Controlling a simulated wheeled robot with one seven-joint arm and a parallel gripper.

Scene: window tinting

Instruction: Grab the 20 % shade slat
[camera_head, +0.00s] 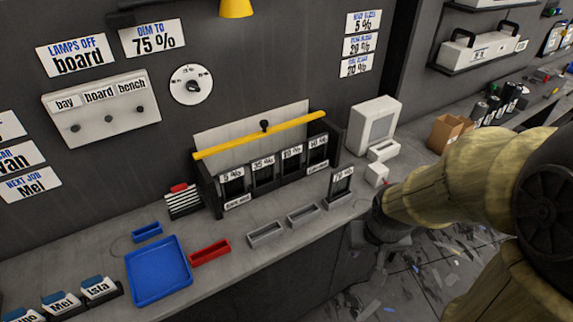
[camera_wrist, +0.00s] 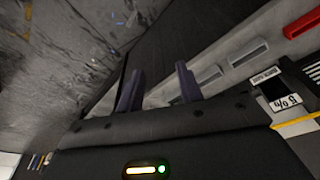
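A dark slat (camera_head: 340,184) with a white label stands in a small holder on the bench, right of the rack; its label looks like 20 % or 70 %, too small to be sure. Several more dark slats with percent labels stand in the rack (camera_head: 212,190) under a yellow bar. In the wrist view, one labelled slat (camera_wrist: 288,92) of the rack shows upside down at the right, its label perhaps 50 %. My gripper (camera_wrist: 158,88) is open, with nothing between its two fingers. In the head view it is low at the bench's front edge, partly hidden by my arm.
Two grey trays (camera_head: 266,234) (camera_head: 303,214), a red tray (camera_head: 210,252) and a blue tray (camera_head: 160,270) lie on the bench in front of the rack. White boxes (camera_head: 375,126) stand to the right. Debris litters the floor (camera_head: 440,260).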

